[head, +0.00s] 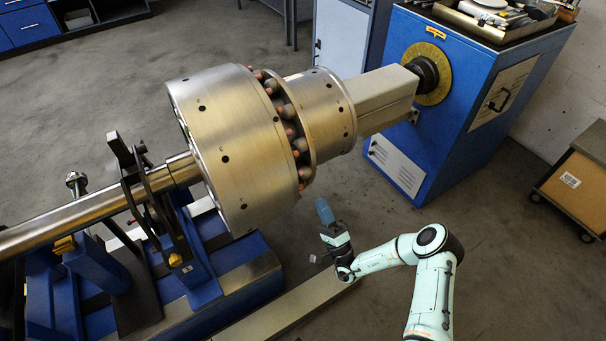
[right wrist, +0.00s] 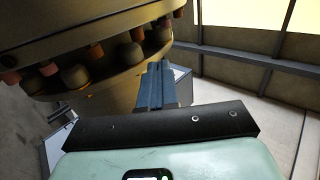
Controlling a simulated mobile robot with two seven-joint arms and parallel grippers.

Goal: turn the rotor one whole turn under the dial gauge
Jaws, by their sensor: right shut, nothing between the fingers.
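The rotor (head: 235,135) is a large brushed-metal drum on a horizontal shaft (head: 85,212), with a ring of reddish and grey round pieces (head: 287,125) around it. My right gripper (head: 324,210) is shut and empty, just below and to the right of the drum in the head view. In the right wrist view its closed blue-grey fingers (right wrist: 157,85) point up beside the rotor's underside (right wrist: 110,85). Whether they touch it I cannot tell. My left gripper is not in view. I cannot make out a dial gauge for certain.
A blue drive cabinet (head: 460,110) stands behind the rotor, with a tray of tools (head: 495,18) on top. A blue bearing stand (head: 190,255) carries the shaft at the left. A pale floor rail (head: 285,305) runs below. A brown cart (head: 575,185) stands at the right.

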